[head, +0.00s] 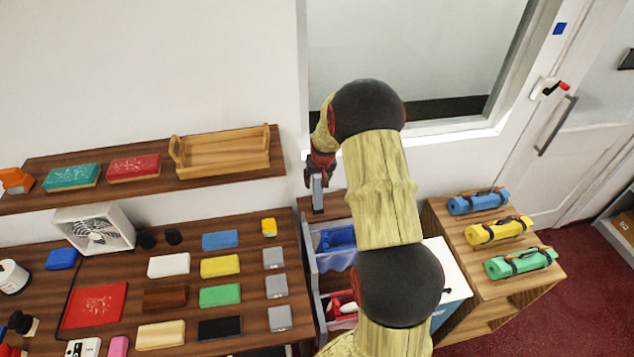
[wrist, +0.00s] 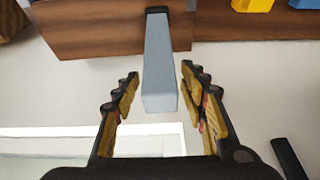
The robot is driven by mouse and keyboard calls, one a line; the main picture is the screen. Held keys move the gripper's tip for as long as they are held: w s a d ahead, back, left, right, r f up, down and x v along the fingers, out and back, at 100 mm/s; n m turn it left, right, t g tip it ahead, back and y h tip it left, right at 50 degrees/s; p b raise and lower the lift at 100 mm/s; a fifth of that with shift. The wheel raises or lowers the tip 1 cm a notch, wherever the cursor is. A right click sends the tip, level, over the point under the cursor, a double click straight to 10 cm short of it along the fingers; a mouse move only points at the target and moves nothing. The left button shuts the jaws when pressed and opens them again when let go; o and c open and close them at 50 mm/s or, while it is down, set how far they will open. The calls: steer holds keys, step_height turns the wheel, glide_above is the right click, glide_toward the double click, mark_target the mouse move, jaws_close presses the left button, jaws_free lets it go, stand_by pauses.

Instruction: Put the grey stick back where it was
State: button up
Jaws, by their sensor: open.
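The grey stick (wrist: 160,65) is a long, square pale grey bar with a dark far end in the wrist view. It lies between the two fingers of my gripper (wrist: 160,84), with a visible gap on each side. My gripper is open and not closed on it. In the head view the grey stick (head: 318,194) stands roughly upright below my gripper (head: 319,174), over a brown wooden surface (head: 331,203) behind the bins. Whether its lower end rests on that surface or is set into something is hard to tell.
Bins with blue (head: 338,239) and red items are just in front. A counter with several coloured blocks (head: 220,266) lies left, under a wall shelf with a wooden tray (head: 222,153). A stand with rolled mats (head: 499,230) is right. My arm hides part of the bins.

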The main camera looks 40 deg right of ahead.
steer(key=v, duration=1)
steer(key=shift+r+b, duration=0.15)
steer(key=shift+b, duration=0.15)
steer(key=shift+s+a, duration=0.1)
steer(key=shift+s, duration=0.1)
